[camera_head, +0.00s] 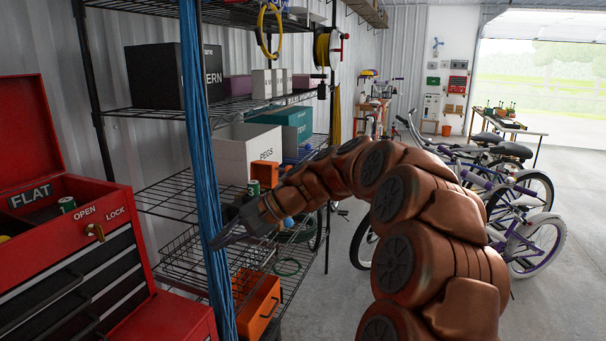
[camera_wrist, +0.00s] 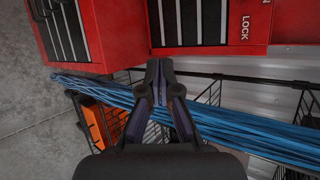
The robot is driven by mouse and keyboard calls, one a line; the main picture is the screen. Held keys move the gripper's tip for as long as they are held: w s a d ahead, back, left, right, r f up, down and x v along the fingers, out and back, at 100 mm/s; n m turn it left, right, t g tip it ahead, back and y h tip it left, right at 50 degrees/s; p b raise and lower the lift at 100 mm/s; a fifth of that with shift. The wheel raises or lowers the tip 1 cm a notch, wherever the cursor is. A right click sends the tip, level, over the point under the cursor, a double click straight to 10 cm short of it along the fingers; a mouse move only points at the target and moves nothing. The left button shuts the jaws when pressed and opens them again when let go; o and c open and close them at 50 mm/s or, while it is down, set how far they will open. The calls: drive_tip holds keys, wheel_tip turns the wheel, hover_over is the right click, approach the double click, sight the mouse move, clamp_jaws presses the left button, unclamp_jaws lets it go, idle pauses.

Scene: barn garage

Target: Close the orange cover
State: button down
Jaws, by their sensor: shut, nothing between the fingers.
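An orange box-like piece (camera_head: 258,308) with a dark round knob or hole sits low on the wire rack, partly behind hanging blue cables. It also shows at the lower left of the wrist view (camera_wrist: 97,125). A smaller orange block (camera_head: 265,173) is on the middle shelf. I cannot tell which piece is the orange cover, or whether it is open. My gripper (camera_head: 214,243) reaches left to the blue cables (camera_head: 200,150), well above the low orange box. In the wrist view its fingers (camera_wrist: 156,66) are together and empty, overlapping the cables; contact is unclear.
A red tool chest (camera_head: 100,240) with a raised lid (camera_head: 28,130) stands at the left, near my fingertips. The black wire rack (camera_head: 165,205) holds boxes. Bicycles (camera_head: 515,190) stand at the right. Concrete floor (camera_head: 570,290) is clear at the lower right.

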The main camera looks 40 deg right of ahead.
drive_tip(key=w+d+r+m+t, duration=0.2)
drive_tip(key=w+d+m+t, duration=0.1)
drive_tip(key=d, duration=0.7)
drive_tip(key=w+d+r+m+t, duration=0.1)
drive_tip(key=w+d+m+t, duration=0.15)
drive_tip(key=d, duration=0.75)
drive_tip(key=s+d+m+t+h, duration=0.3)
drive_tip(key=d+m+t+h, duration=0.1)
drive_tip(key=d, duration=1.4)
drive_tip(key=w+a+r+p, duration=0.1)
drive_tip(key=w+a+p, duration=0.3)
drive_tip(key=w+a, duration=0.3)
drive_tip(key=shift+w+r, duration=0.25)
drive_tip(key=shift+w, duration=0.75)
drive_tip(key=shift+a, duration=0.1)
drive_tip(key=shift+a+f, duration=0.1)
